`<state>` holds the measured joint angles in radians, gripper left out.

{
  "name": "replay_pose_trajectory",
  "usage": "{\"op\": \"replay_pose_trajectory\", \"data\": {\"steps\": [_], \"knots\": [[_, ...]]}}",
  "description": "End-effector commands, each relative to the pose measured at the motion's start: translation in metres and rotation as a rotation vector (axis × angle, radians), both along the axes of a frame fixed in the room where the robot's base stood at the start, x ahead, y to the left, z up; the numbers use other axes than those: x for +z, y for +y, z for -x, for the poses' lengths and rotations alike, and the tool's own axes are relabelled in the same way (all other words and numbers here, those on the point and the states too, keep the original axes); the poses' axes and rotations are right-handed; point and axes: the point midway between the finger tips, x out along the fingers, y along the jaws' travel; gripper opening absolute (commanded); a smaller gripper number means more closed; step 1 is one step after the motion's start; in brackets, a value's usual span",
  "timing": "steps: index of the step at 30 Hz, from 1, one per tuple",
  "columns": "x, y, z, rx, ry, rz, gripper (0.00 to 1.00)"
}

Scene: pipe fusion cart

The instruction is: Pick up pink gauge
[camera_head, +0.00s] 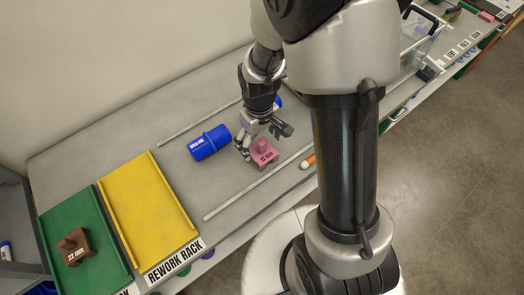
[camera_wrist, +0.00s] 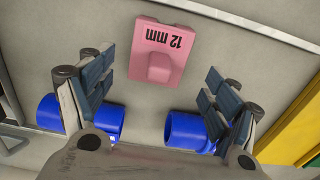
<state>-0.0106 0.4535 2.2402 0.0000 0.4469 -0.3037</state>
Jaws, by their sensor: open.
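The pink gauge (camera_head: 264,155) is a small block with a raised knob and "12 mm" lettering. It lies on the grey bench top between two pale strips. My gripper (camera_head: 258,139) is just behind and above it. In the wrist view the gauge (camera_wrist: 158,53) lies ahead, between and beyond the lines of the fingers. My gripper (camera_wrist: 155,100) is open there, with its fingers spread wide and nothing between them. The gauge appears apart from both fingers, and its whole top is visible in the wrist view.
A blue cylinder (camera_head: 210,143) lies left of my gripper. Blue cylinder ends also show beside both fingers in the wrist view (camera_wrist: 188,130). An orange-and-white marker (camera_head: 308,161) lies right of the gauge. A yellow tray (camera_head: 147,210) and a green tray (camera_head: 100,225) with a brown gauge (camera_head: 75,245) stand left.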

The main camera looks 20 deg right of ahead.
Motion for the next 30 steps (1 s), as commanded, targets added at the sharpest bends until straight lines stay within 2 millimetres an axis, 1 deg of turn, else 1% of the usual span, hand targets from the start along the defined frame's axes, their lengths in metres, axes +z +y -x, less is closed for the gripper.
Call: {"op": "replay_pose_trajectory", "data": {"steps": [6, 9, 12, 17, 30], "knots": [[-0.034, -0.005, 0.005, -0.001, 0.004, 0.0, 0.82], [-0.046, -0.004, 0.004, 0.0, 0.003, 0.0, 0.82], [-0.049, -0.004, 0.004, 0.0, 0.002, 0.0, 0.82], [-0.048, -0.004, 0.004, 0.0, 0.001, 0.0, 0.82], [-0.048, -0.004, 0.003, 0.0, 0.001, 0.0, 0.52]]}}
